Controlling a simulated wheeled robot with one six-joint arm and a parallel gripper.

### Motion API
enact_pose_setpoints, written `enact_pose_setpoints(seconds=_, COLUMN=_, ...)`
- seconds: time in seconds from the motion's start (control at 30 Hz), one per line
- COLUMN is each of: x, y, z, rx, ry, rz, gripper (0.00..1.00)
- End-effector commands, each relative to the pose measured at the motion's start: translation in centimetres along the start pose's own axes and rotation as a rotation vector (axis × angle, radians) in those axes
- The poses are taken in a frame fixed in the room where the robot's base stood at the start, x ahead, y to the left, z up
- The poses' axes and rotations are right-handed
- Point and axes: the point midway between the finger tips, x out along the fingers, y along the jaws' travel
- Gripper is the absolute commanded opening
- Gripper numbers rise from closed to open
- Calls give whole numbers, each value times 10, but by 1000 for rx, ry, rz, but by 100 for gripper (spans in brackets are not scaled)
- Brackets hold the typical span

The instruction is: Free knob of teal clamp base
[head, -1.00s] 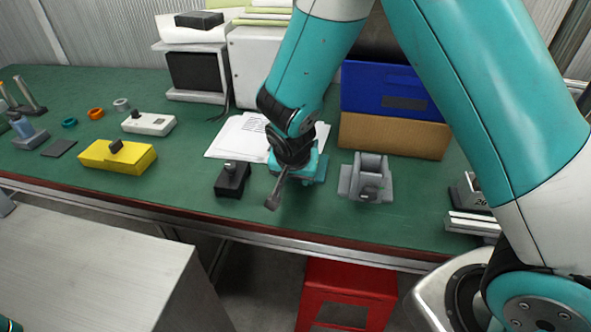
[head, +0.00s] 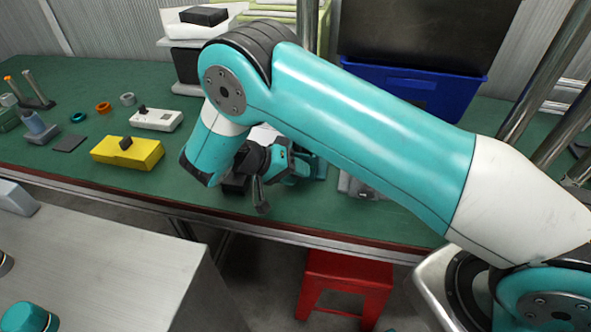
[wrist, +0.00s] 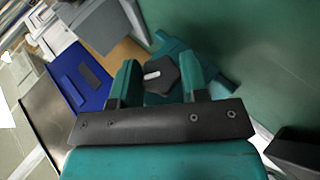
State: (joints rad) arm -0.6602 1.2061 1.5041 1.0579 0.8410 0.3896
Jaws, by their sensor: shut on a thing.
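The teal clamp base (head: 319,168) stands on the green bench, partly hidden behind my arm in the head view. It also shows in the wrist view (wrist: 208,62), beyond my fingers. Its dark lobed knob (wrist: 161,76) has a pale mark on its face. My gripper (wrist: 160,72) has its two teal fingers on either side of the knob and is shut on it. In the head view my gripper (head: 284,163) comes at the base from the left. The knob cannot be made out there. A dark lever-like part (head: 260,195) hangs beside my wrist.
A grey clamp base (head: 352,186) is mostly hidden behind my forearm. A blue bin (head: 425,88) stands at the back, also in the wrist view (wrist: 82,80). A yellow block (head: 127,153) and white box (head: 156,120) lie left. A red stool (head: 346,283) stands below the bench.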

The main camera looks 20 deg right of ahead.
Motion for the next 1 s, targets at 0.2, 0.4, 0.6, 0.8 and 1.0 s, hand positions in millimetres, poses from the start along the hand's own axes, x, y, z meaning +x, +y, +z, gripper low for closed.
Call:
enact_pose_setpoints(seconds=0.2, x=0, y=-3, z=0, rx=-41, ry=2, rz=102, gripper=17)
enact_pose_setpoints(seconds=0.4, x=0, y=-2, z=0, rx=-62, ry=2, rz=153, gripper=17)
enact_pose_setpoints(seconds=0.6, x=0, y=-2, z=0, rx=-72, ry=2, rz=171, gripper=17)
enact_pose_setpoints(seconds=0.8, x=0, y=-2, z=0, rx=-73, ry=3, rz=173, gripper=17)
enact_pose_setpoints(seconds=1.0, x=0, y=-2, z=0, rx=-72, ry=3, rz=173, gripper=55)
